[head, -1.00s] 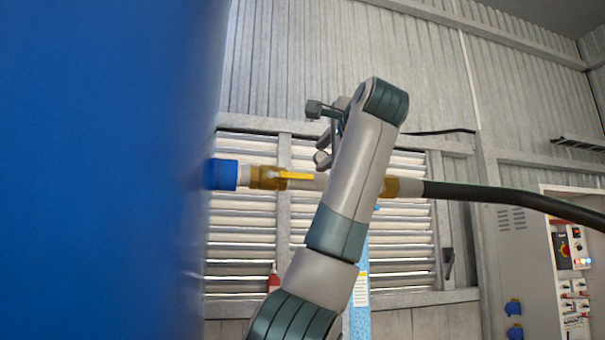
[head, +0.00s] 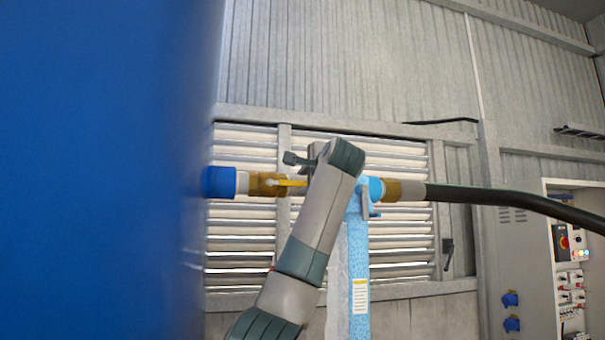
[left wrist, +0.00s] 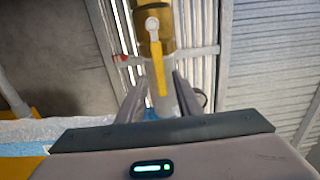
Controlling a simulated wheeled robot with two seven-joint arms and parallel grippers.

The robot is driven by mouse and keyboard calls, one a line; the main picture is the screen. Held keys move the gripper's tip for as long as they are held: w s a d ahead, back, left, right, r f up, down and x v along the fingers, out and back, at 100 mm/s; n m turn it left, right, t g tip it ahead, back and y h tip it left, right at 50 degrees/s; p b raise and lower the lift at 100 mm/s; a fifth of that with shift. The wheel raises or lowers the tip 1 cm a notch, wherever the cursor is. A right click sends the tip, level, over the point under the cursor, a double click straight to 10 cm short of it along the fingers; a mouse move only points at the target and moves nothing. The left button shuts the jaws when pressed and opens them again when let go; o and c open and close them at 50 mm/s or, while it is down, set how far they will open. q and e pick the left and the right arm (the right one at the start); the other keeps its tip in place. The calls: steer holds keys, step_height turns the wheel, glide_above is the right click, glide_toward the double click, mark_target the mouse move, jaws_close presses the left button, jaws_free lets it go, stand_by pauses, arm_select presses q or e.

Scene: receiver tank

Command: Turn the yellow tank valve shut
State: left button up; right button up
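The yellow valve handle (head: 287,183) lies along the pipe on a brass valve body (head: 262,184), next to the blue outlet of the tank (head: 110,170). My left gripper (head: 298,165) is at the handle's free end, partly hidden behind my own arm. In the left wrist view the yellow handle (left wrist: 157,62) runs from its round pivot down toward my left gripper (left wrist: 158,84). The two fingers are apart, one on each side of the handle's end. I cannot tell whether they touch it. My right gripper is not in view.
A black hose (head: 500,195) runs right from a second brass fitting (head: 392,190). A light-blue post (head: 358,265) stands under the pipe. A louvred wall (head: 400,235) is behind, and an electrical panel (head: 565,250) is at the right.

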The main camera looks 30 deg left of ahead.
arm_select(q)
steer(key=shift+p+x, duration=0.3)
steer(key=shift+x, duration=0.5)
steer(key=shift+c, duration=0.6)
jaws_close()
